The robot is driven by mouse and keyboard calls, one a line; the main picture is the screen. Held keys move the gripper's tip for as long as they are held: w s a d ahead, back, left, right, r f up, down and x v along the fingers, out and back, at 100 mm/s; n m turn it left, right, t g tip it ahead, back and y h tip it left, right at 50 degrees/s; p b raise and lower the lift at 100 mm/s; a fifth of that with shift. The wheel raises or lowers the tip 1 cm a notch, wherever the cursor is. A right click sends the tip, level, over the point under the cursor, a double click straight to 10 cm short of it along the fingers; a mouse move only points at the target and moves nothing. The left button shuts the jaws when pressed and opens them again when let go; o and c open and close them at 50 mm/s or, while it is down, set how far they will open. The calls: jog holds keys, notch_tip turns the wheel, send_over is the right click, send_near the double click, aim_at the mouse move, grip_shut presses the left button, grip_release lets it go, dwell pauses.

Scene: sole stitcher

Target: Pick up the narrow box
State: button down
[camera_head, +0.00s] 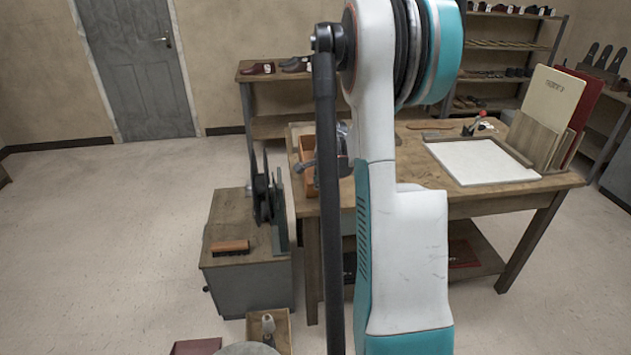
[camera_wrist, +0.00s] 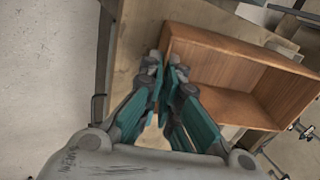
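The narrow box (camera_wrist: 238,68) is an open, orange-brown wooden box in the wrist view, lying on the worn workbench top (camera_wrist: 137,38). In the head view the box (camera_head: 307,146) shows at the bench's left end, partly hidden behind my arm. My gripper (camera_wrist: 165,68) is at the box's left wall in the wrist view. One fingertip is outside the wall and the other inside. The fingers are close together with the wall between them. The contact itself is hard to see. In the head view my gripper is mostly hidden by my arm.
A grey cabinet (camera_head: 250,284) with a dark machine and a brush (camera_head: 230,247) stands left of the bench. A white board (camera_head: 482,161) and upright panels (camera_head: 548,115) are at the bench's right. Open floor (camera_head: 90,240) lies at left.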

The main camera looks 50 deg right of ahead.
jog(key=shift+r, duration=0.2)
jog(key=shift+r+p, duration=2)
jog(key=shift+r, duration=0.85)
